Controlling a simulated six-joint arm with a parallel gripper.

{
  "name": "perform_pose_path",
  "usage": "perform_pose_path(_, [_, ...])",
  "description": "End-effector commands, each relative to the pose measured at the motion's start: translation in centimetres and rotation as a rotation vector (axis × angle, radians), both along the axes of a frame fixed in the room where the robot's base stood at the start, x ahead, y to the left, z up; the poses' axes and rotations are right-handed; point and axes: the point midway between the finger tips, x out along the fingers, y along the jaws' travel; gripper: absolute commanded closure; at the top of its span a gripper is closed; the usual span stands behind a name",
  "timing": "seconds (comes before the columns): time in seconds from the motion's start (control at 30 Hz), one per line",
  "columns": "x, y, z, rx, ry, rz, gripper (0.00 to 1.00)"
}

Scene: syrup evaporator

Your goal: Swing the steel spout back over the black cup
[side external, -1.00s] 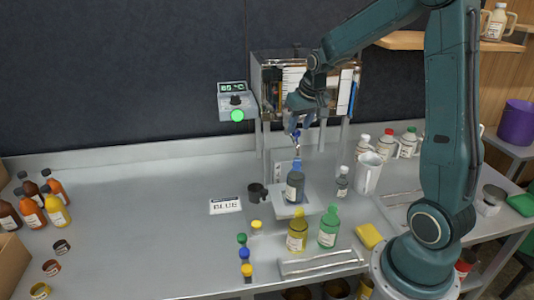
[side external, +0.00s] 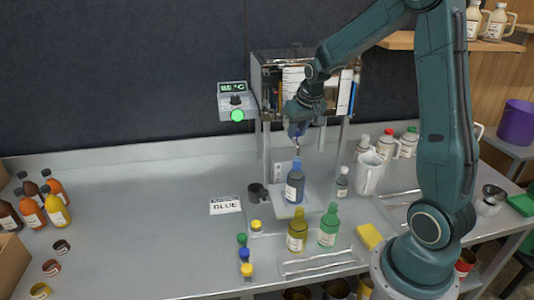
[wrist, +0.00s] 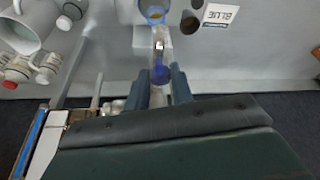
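The steel spout (wrist: 159,42) shows in the wrist view as a pale bar pointing towards the blue bottle (wrist: 153,10). A dark blue knob (wrist: 161,75) is at its near end. My gripper (wrist: 161,82) has one finger on each side of this knob; I cannot tell whether they press on it. In the side view my gripper (side external: 297,126) is low in front of the metal stand, above the blue bottle (side external: 295,186). The black cup (side external: 256,192) stands left of that bottle; it also shows in the wrist view (wrist: 192,25). The spout is mostly hidden in the side view.
A card reading BLUE (side external: 226,205) lies left of the cup. Yellow (side external: 297,235) and green (side external: 328,230) bottles stand in front. A white jug (side external: 369,174) is to the right. The left middle of the bench is clear.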

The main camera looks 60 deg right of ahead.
Motion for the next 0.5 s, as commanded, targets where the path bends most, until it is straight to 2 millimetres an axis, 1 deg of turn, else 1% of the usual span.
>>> perform_pose_path(0.27, [0.04,0.03,0.03,0.0,0.0,0.0,0.91])
perform_pose_path(0.5, [0.54,0.41,0.02,0.0,0.0,0.001,0.91])
